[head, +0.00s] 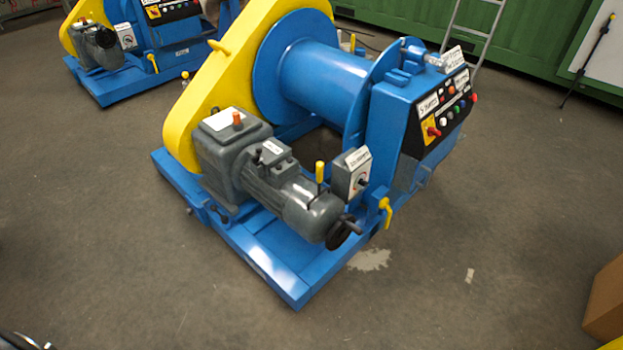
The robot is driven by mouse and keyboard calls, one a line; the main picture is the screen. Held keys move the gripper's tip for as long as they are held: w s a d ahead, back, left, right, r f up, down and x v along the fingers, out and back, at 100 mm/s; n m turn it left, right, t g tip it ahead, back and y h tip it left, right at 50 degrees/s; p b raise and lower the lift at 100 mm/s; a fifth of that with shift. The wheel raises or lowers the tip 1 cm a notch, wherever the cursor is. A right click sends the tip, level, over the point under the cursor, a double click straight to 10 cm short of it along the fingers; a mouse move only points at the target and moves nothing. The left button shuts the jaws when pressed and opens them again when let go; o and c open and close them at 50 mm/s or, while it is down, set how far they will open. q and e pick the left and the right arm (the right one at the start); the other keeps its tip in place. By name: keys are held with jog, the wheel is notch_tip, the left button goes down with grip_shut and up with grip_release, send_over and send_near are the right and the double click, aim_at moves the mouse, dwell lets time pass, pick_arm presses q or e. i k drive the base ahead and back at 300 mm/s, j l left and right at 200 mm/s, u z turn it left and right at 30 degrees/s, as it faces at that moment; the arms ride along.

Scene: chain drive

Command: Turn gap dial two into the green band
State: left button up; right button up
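A blue drum winch (325,80) with a yellow chain guard (222,75) stands mid-view on a blue base frame (270,270). A small grey box (347,180) beside its grey motor (290,205) carries a dark round knob (362,184) under a white label too small to read. The winch's control panel (440,112) has a red switch on a yellow plate, several buttons and labels. I cannot tell which part is gap dial two, and I see no green band clearly. Neither gripper is in view.
A similar blue and yellow machine (125,80) stands at the back left. A ladder (478,25) leans near a green container wall (530,45). A brown box (606,302) is at the right edge. The floor in front of the winch is clear.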

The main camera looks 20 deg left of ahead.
aim_at(363, 183)
jog(key=i+l+u, duration=0.4)
jog(key=l+u, duration=0.15)
jog(key=i+l+u, duration=0.15)
jog(key=l+u, duration=0.15)
jog(key=l, duration=0.15)
jog(key=i+l+u, duration=0.25)
jog(key=l, duration=0.15)
jog(key=l+u, duration=0.3)
jog(key=k+l, duration=0.05)
jog(key=l, duration=0.05)
